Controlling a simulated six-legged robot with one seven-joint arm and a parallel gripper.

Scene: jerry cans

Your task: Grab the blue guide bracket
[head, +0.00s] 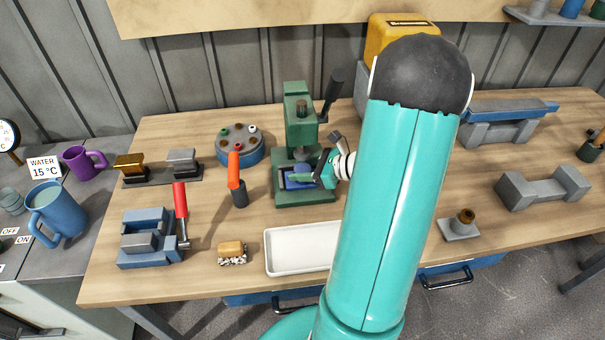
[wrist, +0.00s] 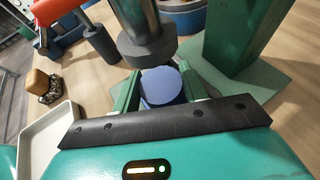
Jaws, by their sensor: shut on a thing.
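The blue guide bracket (wrist: 161,88) shows in the wrist view as a blue piece with a round top, between the two green fingers of my gripper (wrist: 165,80). The fingers are shut on its left and right sides. In the head view my gripper (head: 308,181) reaches from the right into the green press (head: 300,103), and the blue bracket (head: 298,170) shows at its fingers, just over the press base. The press's grey ram (wrist: 149,45) is directly above and behind the bracket in the wrist view. The bracket's underside is hidden, so I cannot tell if it touches the base.
The green press column (wrist: 236,35) stands close to the right finger. A white tray (head: 290,270) lies in front of the press. An orange-handled tool (head: 235,172) and a round blue holder (head: 240,153) stand to the left. My arm hides part of the bench (head: 215,215).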

